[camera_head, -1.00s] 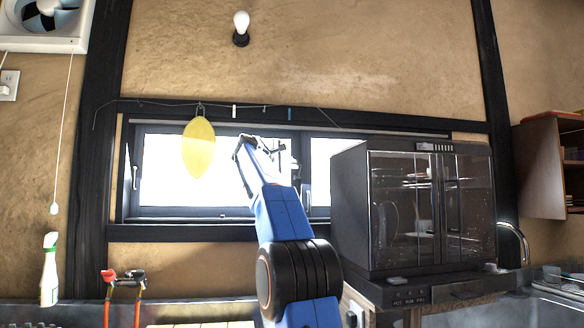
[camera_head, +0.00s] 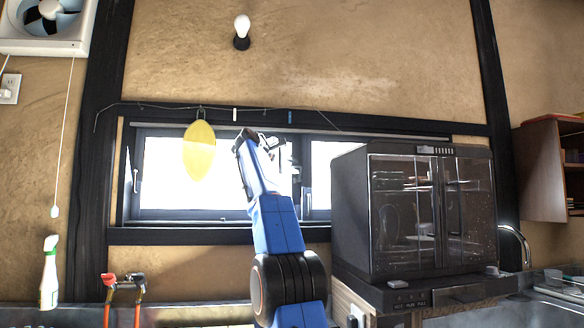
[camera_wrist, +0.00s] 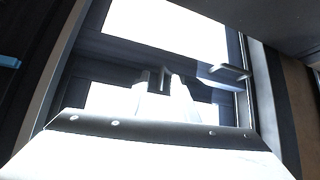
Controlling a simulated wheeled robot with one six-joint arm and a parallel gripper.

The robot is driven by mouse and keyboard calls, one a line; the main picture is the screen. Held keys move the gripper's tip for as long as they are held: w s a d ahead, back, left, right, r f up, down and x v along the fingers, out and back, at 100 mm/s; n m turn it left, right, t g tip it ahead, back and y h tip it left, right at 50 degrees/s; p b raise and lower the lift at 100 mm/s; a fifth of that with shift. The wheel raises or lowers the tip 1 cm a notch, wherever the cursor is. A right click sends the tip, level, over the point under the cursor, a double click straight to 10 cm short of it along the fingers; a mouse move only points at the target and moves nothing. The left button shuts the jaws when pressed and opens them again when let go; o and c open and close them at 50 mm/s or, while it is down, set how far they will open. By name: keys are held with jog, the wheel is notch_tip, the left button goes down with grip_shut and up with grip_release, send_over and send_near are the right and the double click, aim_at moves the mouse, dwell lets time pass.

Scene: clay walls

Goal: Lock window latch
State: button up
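The window (camera_head: 180,214) is a wide, low, dark-framed one with bright panes. A small lever latch (camera_head: 135,180) sits on its left frame, and another latch (camera_head: 307,198) sits near the middle right. My gripper (camera_head: 262,140) is raised in front of the window, right of its middle. In the wrist view my gripper's pale fingertips (camera_wrist: 164,84) stand apart. A dark upright handle (camera_wrist: 163,74) shows between them against the frame; I cannot tell if they touch it. Another lever handle (camera_wrist: 231,71) sticks out to the right.
A dark glass-doored cabinet appliance (camera_head: 415,210) stands close to the right of my arm. A yellow oval (camera_head: 199,150) hangs from a wire before the window's left. A spray bottle (camera_head: 49,272) and red-handled taps (camera_head: 124,280) are low left.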

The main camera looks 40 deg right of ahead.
jog(key=v, duration=1.7)
jog(key=shift+a, duration=0.2)
jog(key=shift+s+f, duration=0.1)
